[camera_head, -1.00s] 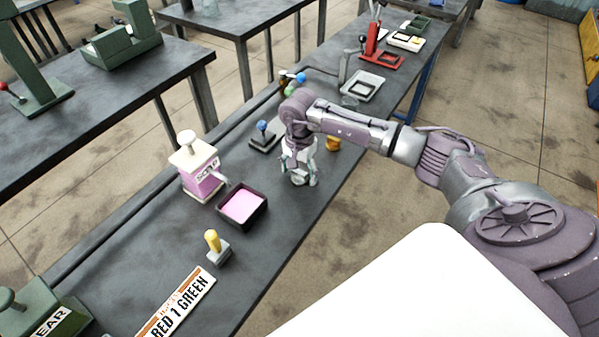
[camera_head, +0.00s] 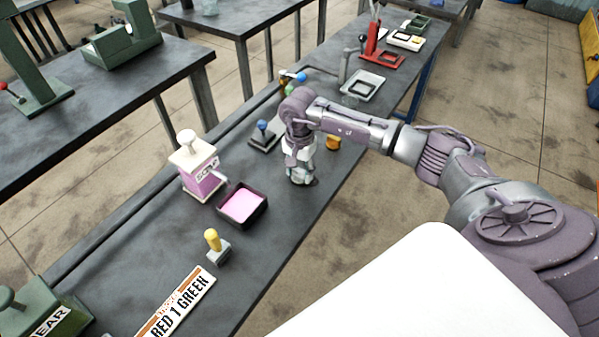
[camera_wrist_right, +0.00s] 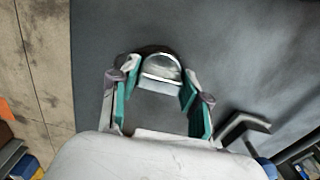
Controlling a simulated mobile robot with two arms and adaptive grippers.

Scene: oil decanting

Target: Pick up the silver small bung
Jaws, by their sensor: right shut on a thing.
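The silver small bung (camera_wrist_right: 161,67) is a shiny rounded metal piece in the right wrist view, between the fingertips of my right gripper (camera_wrist_right: 158,82). The teal-padded fingers are shut on its two sides. In the head view my right gripper (camera_head: 301,178) points down at the dark bench top, and the bung is mostly hidden by the fingers. It is at bench level; I cannot tell whether it still touches the surface. My left gripper is not in view.
The dark bench (camera_head: 268,232) carries a white and pink dispenser (camera_head: 199,172), a black tray with pink liquid (camera_head: 243,206), a yellow-handled stamp (camera_head: 215,246) and a blue-knobbed stamp (camera_head: 264,135). An orange piece (camera_head: 333,142) stands just behind the gripper. The bench's right edge is close.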

